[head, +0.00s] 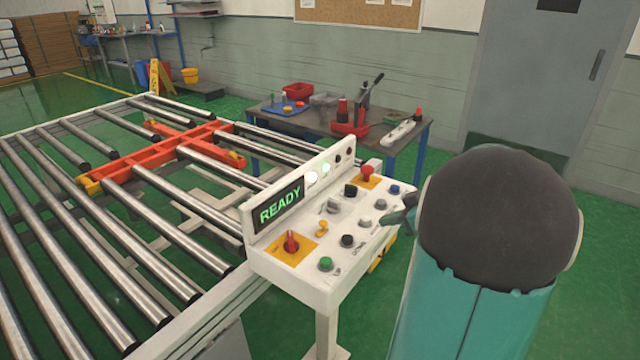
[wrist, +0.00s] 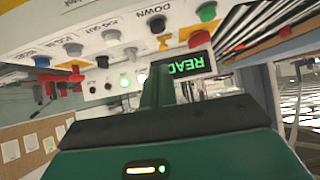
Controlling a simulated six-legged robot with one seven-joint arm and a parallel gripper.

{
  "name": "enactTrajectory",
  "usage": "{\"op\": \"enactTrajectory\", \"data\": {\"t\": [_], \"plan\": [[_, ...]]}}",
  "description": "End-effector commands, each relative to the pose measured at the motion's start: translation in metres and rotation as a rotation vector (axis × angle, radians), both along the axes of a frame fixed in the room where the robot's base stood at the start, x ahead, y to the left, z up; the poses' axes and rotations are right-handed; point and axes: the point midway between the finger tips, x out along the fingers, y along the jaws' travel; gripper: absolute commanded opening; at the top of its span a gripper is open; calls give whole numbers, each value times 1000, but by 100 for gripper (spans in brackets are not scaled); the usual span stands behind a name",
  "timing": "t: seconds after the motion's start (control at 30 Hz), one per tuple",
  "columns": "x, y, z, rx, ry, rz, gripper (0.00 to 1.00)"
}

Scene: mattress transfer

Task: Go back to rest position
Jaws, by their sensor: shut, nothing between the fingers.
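My gripper (head: 408,212) is at the right side of the white control panel (head: 290,280), close to its buttons; most of it is hidden behind my teal arm in the head view. In the wrist view my gripper (wrist: 158,85) shows as dark fingers together, shut and empty, in front of the panel face. I cannot tell whether it touches the panel. The panel's display (head: 279,205) reads READY in green, and a white lamp and a green lamp beside it are lit. The panel carries a red knob (head: 291,242), a green button (head: 326,264) and several other controls.
A roller conveyor (head: 60,220) with an orange cross-shaped frame (head: 160,160) fills the left. A work table (head: 385,140) with tools and red trays stands behind the panel. A grey door (head: 545,75) is at the back right. Green floor (head: 610,250) is clear at the right.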

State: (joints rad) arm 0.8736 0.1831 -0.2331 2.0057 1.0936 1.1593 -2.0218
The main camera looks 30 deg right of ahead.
Motion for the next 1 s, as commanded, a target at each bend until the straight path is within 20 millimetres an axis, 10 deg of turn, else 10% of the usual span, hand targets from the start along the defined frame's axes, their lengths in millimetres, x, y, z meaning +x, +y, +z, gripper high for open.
{"op": "enactTrajectory", "data": {"t": [0.27,0.57,1.0], "plan": [[4,14,4,11,19,10,0],[9,161,30,87,294,44,0],[-67,320,44,-60,503,-185,0]]}}
